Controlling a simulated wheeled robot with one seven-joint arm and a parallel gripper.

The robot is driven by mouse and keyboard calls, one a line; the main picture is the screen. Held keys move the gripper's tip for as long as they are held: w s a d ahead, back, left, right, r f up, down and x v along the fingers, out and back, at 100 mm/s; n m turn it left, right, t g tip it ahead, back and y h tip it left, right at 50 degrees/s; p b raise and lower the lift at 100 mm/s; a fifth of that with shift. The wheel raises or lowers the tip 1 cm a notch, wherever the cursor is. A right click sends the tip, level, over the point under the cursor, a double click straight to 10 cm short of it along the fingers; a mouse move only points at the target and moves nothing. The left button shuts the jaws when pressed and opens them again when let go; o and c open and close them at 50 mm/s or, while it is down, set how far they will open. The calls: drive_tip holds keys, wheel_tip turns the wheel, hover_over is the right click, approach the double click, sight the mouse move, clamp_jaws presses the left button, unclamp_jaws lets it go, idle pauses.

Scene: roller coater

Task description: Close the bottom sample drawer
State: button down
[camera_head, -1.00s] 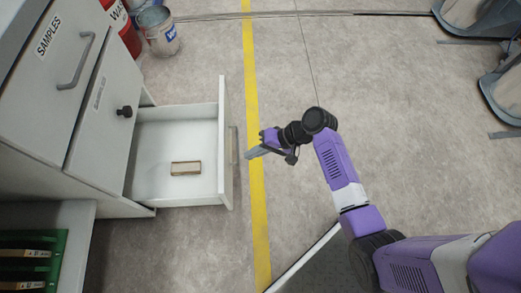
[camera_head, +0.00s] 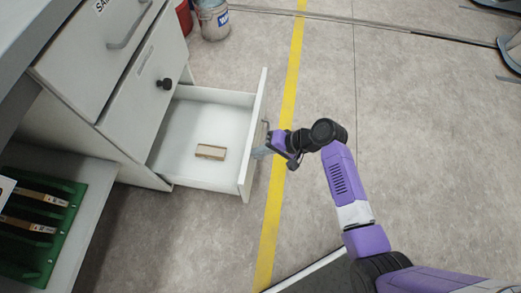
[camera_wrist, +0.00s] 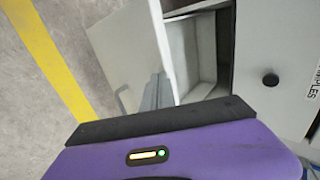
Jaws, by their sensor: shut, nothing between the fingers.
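The bottom sample drawer (camera_head: 185,142) is pulled out from the white cabinet, and a small tan block (camera_head: 211,152) lies inside it. My gripper (camera_head: 262,152) is shut and empty, just outside the drawer's front panel, beside its bar handle (camera_head: 266,132). In the wrist view, the drawer front (camera_wrist: 130,50) and the handle (camera_wrist: 121,99) show left of my gripper's fingers (camera_wrist: 155,90). I cannot tell whether the fingers touch the front panel.
Two shut fronts are above the open drawer, the upper with a bar handle (camera_head: 130,27) and the lower with a black knob (camera_head: 164,83). A green rack (camera_head: 50,235) is at the left. A paint can (camera_head: 214,20) stands behind.

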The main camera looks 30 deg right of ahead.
drive_tip(key=w+a+b, duration=0.2)
drive_tip(key=w+a, duration=0.7)
drive_tip(key=a, duration=0.4)
drive_tip(key=w+a+b, duration=0.3)
drive_tip(key=w+a, duration=0.7)
drive_tip(key=a, duration=0.3)
drive_tip(key=shift+a+r+b, duration=0.15)
drive_tip(key=shift+b, duration=0.15)
